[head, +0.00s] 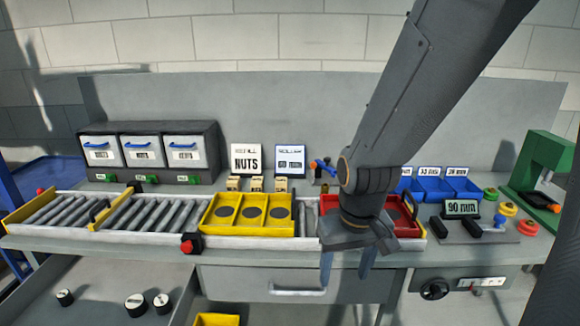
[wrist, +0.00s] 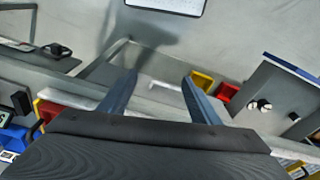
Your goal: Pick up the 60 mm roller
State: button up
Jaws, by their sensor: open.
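Three short black cylinders with white tops, which look like rollers, stand in the open grey drawer (head: 105,277) at the lower left of the head view. One is apart at the left (head: 65,297); a larger one (head: 135,305) and another (head: 162,303) stand side by side. Their size marks are too small to read, so I cannot tell which is 60 mm. They also show in the wrist view, as a close pair (wrist: 258,105) and a single one (wrist: 293,116). My gripper (head: 346,268) is open and empty, pointing down before the bench front, well right of them.
A roller conveyor (head: 152,214) carries a yellow tray (head: 230,229) and a red tray (head: 410,230), partly hidden by my arm. A closed drawer with a handle (head: 298,292) lies behind my gripper. A yellow bin (head: 217,320) stands low at the front.

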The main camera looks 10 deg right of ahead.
aim_at(136, 306)
jog(key=k, duration=1.3)
jog(key=u, duration=0.7)
jog(key=i, duration=0.6)
jog(key=u, duration=1.1)
jog(key=i, duration=1.35)
jog(key=z, duration=0.75)
jog(key=i, duration=0.5)
jog(key=z, duration=0.45)
